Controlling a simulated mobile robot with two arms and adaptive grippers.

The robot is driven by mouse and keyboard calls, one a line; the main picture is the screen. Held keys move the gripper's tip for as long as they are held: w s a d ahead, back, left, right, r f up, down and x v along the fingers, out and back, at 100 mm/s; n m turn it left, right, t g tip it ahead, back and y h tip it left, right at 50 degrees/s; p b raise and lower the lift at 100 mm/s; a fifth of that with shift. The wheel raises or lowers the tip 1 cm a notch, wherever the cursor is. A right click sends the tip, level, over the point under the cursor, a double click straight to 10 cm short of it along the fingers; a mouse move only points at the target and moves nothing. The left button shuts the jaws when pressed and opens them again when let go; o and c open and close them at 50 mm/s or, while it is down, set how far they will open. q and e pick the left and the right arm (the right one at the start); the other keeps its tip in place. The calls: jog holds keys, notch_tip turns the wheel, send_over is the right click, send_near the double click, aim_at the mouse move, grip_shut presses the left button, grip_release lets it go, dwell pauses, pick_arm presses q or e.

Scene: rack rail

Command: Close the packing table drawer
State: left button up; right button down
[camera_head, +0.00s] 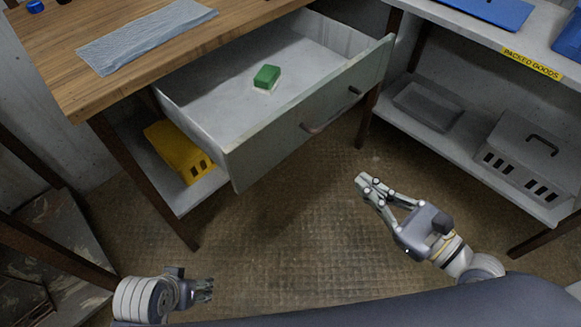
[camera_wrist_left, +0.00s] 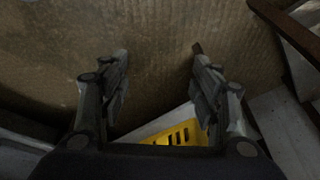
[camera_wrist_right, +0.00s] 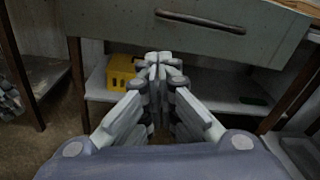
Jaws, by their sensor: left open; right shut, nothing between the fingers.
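The packing table drawer (camera_head: 310,118) is pulled out from under the wooden table top (camera_head: 150,45). A green and white sponge (camera_head: 267,77) lies inside it. Its front carries a dark bar handle (camera_head: 332,112), which also shows in the right wrist view (camera_wrist_right: 200,21). My right gripper (camera_head: 364,182) is shut and empty, in front of the drawer and below it, apart from it. In the right wrist view its closed fingertips (camera_wrist_right: 158,58) are just below the drawer front. My left gripper (camera_head: 210,290) is open and empty, low at the left, away from the drawer.
A yellow crate (camera_head: 180,152) sits on the lower shelf under the table. At the right, a shelf marked packed goods holds a grey tray (camera_head: 428,105) and a grey basket (camera_head: 530,160). The floor (camera_head: 270,235) before the drawer is clear.

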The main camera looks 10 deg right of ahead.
jog(key=s+a+r+m+y, duration=0.1)
jog(key=s+a+r+m, duration=0.1)
jog(key=a, duration=0.1)
jog(key=p, duration=0.3)
send_near(290, 140)
jog(key=p+x, duration=0.1)
jog(key=x, duration=0.4)
jog(key=shift+w+a+r+p, duration=0.15)
jog(key=shift+w+a+p, duration=0.1)
jog(key=shift+p, duration=0.1)
pick_arm(q)
notch_tip(290, 140, down, 17)
jog(key=s+g, duration=0.1)
jog(key=s, duration=0.1)
jog(key=shift+s, duration=0.3)
pick_arm(e)
jog(key=shift+w+a, duration=0.4)
jog(key=shift+w, duration=0.15)
pick_arm(q)
jog(key=shift+a, duration=0.1)
pick_arm(e)
jog(key=shift+w, duration=0.1)
